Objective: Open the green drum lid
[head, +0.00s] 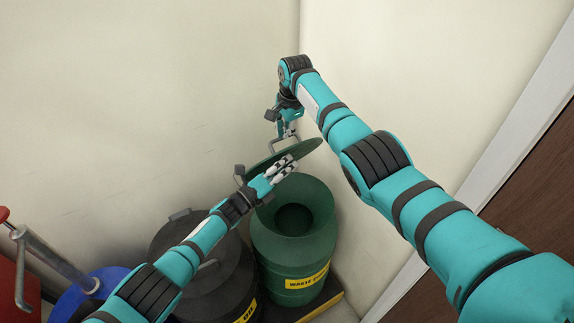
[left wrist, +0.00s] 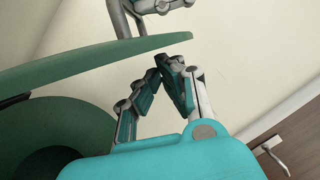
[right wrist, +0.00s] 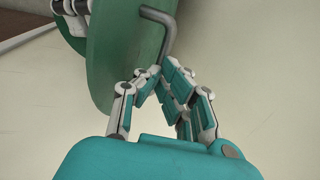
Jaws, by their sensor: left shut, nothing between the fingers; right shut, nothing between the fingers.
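The green drum (head: 293,250) stands in the corner with its funnel-shaped top exposed. Its green lid (head: 308,149) is raised and tilted above the rear of the opening. The lid also shows in the left wrist view (left wrist: 90,62) and the right wrist view (right wrist: 112,62). A bent grey handle (right wrist: 168,30) stands on the lid. My right gripper (head: 290,133) is shut and empty beside the handle, above the lid. My left gripper (head: 288,166) is shut and empty over the drum mouth, close under the lid's edge; contact is unclear.
A dark drum (head: 195,262) stands left of the green one, partly behind my left arm. A blue drum (head: 78,298) and red equipment (head: 18,285) are farther left. Walls close in behind, and a brown door (head: 535,185) is at right.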

